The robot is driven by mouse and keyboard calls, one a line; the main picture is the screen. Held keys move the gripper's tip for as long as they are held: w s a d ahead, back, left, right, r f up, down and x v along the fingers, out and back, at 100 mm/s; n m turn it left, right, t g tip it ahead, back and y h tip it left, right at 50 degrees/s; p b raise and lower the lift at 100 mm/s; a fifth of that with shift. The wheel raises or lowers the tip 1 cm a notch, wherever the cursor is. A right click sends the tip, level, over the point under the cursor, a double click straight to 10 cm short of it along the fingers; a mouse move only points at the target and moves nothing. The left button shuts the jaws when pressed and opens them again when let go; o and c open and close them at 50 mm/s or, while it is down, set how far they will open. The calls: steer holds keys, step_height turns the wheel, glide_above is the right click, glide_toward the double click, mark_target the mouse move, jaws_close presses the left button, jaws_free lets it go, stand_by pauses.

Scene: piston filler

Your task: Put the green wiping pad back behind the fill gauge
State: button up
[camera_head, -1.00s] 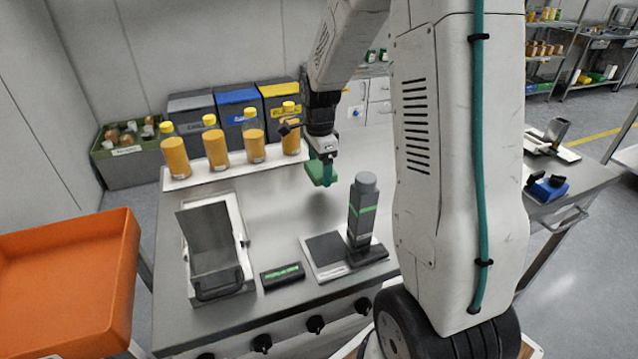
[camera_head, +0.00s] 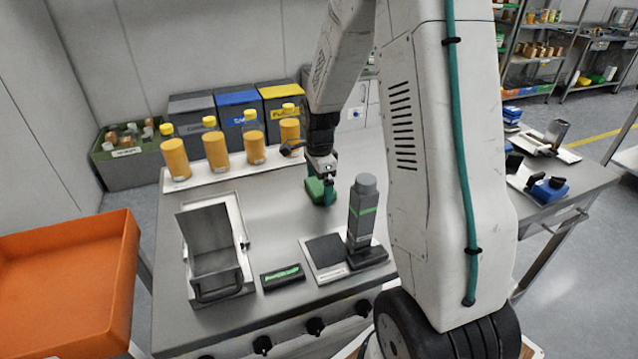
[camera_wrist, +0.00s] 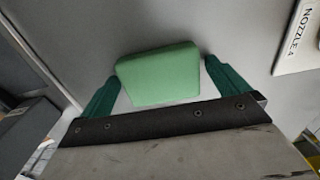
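The green wiping pad (camera_head: 315,189) is at or just above the grey worktop, behind and left of a dark grey column with a green band (camera_head: 362,211). My gripper (camera_head: 322,180) points down at it. In the wrist view, the pad (camera_wrist: 158,75) lies between the two green fingers (camera_wrist: 163,70). The fingertips meet its side edges, with narrow gaps nearer the palm. Whether the pad touches the worktop is hard to tell. A small black box with a green display (camera_head: 283,277) lies at the front. I cannot tell which one is the fill gauge.
A flat dark plate (camera_head: 326,251) is beside the column. An open metal hopper (camera_head: 212,250) stands left. Several orange bottles (camera_head: 215,150) line a white shelf (camera_head: 200,177) behind. An orange tray (camera_head: 65,285) is far left. The worktop between hopper and pad is clear.

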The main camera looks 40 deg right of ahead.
mark_target(319, 184)
step_height(319, 184, up, 12)
steer(key=s+a+r+n, duration=0.4)
steer(key=s+a+r, duration=0.1)
steer(key=r, duration=0.1)
steer(key=s+a+r+n, duration=0.1)
steer(key=s+a+n, duration=0.3)
steer(key=s, duration=0.3)
steer(key=s+a+r+n, duration=0.1)
steer(key=s+a+n, duration=0.2)
steer(key=s+n, duration=0.4)
steer(key=s+a+r+n+t, duration=0.1)
steer(key=s+a+n, duration=0.3)
steer(key=s+n, duration=0.2)
steer(key=shift+s+a+r, duration=0.35)
steer(key=shift+s, duration=0.8)
